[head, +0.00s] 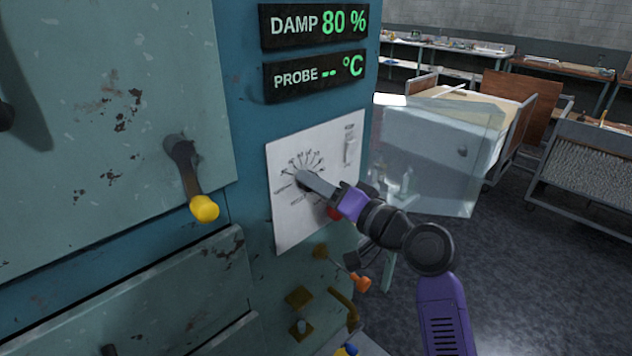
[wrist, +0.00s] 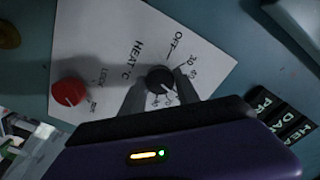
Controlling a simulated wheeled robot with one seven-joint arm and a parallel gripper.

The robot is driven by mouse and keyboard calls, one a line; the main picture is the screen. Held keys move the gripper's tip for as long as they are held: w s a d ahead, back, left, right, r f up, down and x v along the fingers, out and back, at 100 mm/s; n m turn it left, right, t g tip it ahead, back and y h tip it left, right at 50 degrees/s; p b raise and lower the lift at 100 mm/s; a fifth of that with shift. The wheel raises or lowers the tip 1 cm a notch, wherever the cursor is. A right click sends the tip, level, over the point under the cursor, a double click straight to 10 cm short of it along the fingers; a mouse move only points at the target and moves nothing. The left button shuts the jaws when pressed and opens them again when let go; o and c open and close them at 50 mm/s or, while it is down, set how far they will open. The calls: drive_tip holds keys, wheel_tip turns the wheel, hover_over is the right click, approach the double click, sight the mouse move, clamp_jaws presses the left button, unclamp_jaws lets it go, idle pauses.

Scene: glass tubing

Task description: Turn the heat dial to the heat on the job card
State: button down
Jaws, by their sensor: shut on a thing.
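The heat dial (wrist: 160,79) is a small black knob on a white panel (head: 283,232) on the front of the blue cabinet. In the wrist view it has a pale pointer line and printed marks around it, with OFF and 30 legible. My gripper (wrist: 155,92) is shut on the dial, one finger on each side of it. In the head view my gripper (head: 306,182) reaches the dial from the right and mostly hides it. The exact setting is too small to tell. I see no job card that I can make out.
A red knob (wrist: 68,92) marked LOCK sits on the same panel. The displays read DAMP 80 % (head: 315,25) and PROBE -- °C (head: 315,72). A yellow-ended lever (head: 203,207) sticks out at left. A clear-walled box (head: 440,155) stands behind my arm.

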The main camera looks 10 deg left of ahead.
drive_tip(key=shift+m, duration=0.5)
drive_tip(key=c, duration=0.9)
unclamp_jaws()
drive_tip(key=shift+d, duration=0.1)
drive_tip(key=b+v, duration=0.1)
drive_tip(key=v, duration=0.6)
drive_tip(key=shift+s+d+b, duration=0.25)
drive_tip(key=shift+d+b, duration=0.05)
drive_tip(key=shift+b, duration=0.05)
